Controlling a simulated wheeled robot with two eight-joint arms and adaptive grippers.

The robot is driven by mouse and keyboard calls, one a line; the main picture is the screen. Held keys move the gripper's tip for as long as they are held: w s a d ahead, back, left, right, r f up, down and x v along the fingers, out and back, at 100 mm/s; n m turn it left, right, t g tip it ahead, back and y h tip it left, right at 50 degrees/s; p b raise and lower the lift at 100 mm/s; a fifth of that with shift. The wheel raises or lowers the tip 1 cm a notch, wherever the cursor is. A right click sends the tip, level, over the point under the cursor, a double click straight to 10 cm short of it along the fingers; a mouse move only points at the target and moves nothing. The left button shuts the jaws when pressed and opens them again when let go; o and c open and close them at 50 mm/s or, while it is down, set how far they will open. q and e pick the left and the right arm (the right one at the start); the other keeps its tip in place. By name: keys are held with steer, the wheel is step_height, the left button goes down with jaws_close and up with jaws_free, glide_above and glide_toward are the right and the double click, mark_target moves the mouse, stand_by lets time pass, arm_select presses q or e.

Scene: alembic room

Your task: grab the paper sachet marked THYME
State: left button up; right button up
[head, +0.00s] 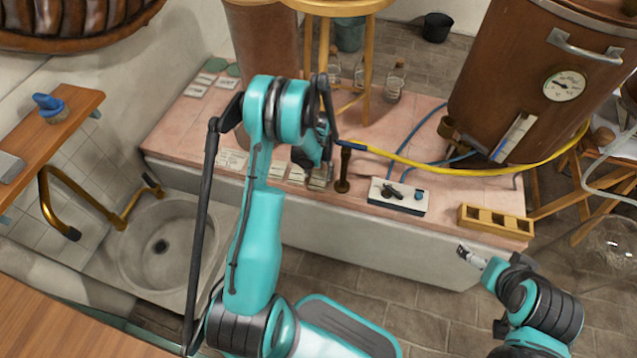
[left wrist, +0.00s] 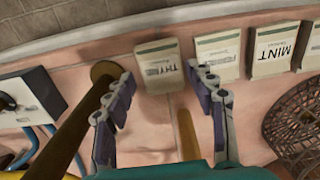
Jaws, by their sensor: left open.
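The paper sachet marked THYME (left wrist: 155,58) is pale with a greenish band and lies on the pink tiled ledge in the left wrist view.
A brass post (left wrist: 104,73) stands close beside the left finger. A sachet with an unreadable label (left wrist: 222,52) and a MINT sachet (left wrist: 270,58) lie to the right. A wire basket (left wrist: 295,120) is at right. A switch box (head: 398,196) and yellow hose (head: 430,168) are nearby.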

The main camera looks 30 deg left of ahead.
mark_target(318, 180)
arm_select(q)
step_height(318, 180, down, 4)
steer(key=shift+s+r+b, duration=0.1)
steer(key=shift+r+b, duration=0.05)
steer(key=shift+b, duration=0.55)
steer(key=shift+r, duration=0.15)
steer(key=c, duration=0.5)
steer(key=shift+c, duration=0.3)
